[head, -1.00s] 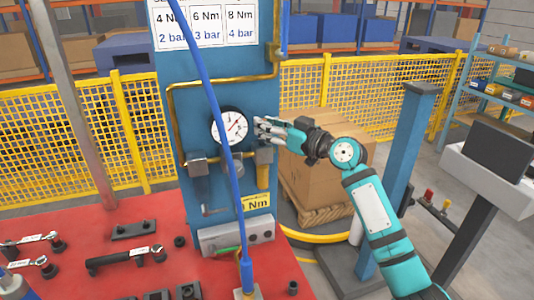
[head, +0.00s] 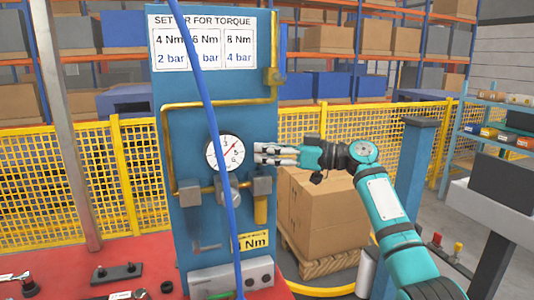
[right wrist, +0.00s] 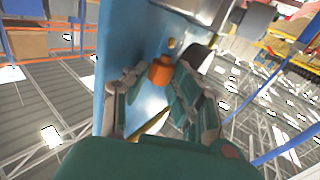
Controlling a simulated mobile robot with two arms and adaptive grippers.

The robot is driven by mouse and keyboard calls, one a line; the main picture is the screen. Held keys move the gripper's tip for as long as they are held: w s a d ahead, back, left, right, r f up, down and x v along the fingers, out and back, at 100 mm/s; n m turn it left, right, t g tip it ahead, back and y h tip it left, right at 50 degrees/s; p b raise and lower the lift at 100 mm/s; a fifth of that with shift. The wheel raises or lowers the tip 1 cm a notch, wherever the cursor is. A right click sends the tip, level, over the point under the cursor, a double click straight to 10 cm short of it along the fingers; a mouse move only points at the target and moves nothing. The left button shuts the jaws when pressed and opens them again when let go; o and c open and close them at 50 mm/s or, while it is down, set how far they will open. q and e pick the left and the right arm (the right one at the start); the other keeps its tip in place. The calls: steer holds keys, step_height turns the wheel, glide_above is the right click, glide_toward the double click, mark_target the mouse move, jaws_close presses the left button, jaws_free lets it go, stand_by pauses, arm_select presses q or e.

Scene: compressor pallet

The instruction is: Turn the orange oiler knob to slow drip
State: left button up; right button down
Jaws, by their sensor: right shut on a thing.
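The orange oiler knob (right wrist: 161,70) shows in the right wrist view between the fingertips, close to the blue panel. In the head view it is hidden behind my right gripper (head: 268,154). That gripper reaches in from the right, level with and just right of the round gauge (head: 225,153), and is shut on the orange knob. The right wrist view shows its fingers (right wrist: 154,84) on both sides of the knob. I cannot read the knob's setting. My left gripper is not in view.
The blue panel (head: 222,85) carries brass piping, grey fittings and a torque chart (head: 202,42). A blue hose (head: 222,150) hangs in front of it. The red bench (head: 90,270) with tools is below left. Boxes (head: 322,212) and a blue post (head: 408,170) stand right.

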stand_by(0.3)
steer(key=c, duration=1.4)
jaws_free()
steer(key=shift+v, duration=4.05)
